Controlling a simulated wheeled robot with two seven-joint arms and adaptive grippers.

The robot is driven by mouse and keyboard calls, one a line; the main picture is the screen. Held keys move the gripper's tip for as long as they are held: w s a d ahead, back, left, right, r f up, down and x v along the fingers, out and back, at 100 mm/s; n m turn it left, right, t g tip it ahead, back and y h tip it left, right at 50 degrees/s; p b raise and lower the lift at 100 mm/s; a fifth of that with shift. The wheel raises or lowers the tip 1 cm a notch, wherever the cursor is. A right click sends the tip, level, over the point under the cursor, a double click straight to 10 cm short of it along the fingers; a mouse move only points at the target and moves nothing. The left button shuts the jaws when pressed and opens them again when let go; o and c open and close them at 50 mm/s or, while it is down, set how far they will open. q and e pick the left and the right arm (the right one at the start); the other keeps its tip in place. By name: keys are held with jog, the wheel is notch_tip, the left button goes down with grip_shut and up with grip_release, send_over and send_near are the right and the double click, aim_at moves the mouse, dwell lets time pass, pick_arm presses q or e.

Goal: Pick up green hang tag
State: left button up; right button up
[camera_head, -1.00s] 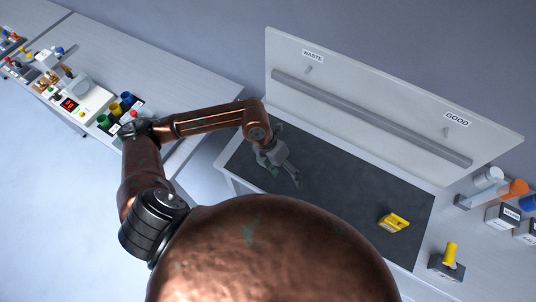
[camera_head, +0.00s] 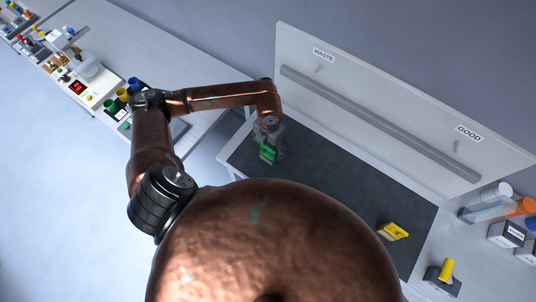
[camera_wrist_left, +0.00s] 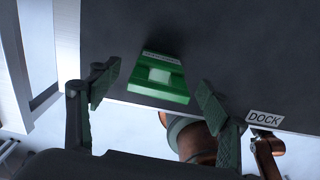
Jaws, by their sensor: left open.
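The green hang tag (camera_head: 268,155) shows at the left end of the dark mat, partly covered by my left gripper (camera_head: 274,148). In the left wrist view the green tag (camera_wrist_left: 160,76) is a flat block with a raised middle and a pale strip along its far edge. My left gripper (camera_wrist_left: 156,94) is open, with one finger on each side of the tag. Gaps show between the tag and both fingers in that view; the height between them is hard to tell. My right gripper is out of sight.
A yellow tag-like piece (camera_head: 393,231) lies at the mat's right end. A pale board (camera_head: 395,75) with WASTE and GOOD labels, pegs and a grey bar stands behind the mat (camera_head: 345,190). A DOCK label (camera_wrist_left: 265,119) shows near the mat's edge.

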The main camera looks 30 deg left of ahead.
aim_at(268, 153)
pick_arm(q)
jog(key=f, duration=0.1)
jog(key=f+p, duration=0.1)
jog(key=f, duration=0.1)
jog(key=shift+s+f, duration=0.3)
jog(key=shift+s, duration=0.05)
jog(key=shift+f, duration=0.35)
jog(key=shift+c, duration=0.8)
jog(key=c, duration=1.1)
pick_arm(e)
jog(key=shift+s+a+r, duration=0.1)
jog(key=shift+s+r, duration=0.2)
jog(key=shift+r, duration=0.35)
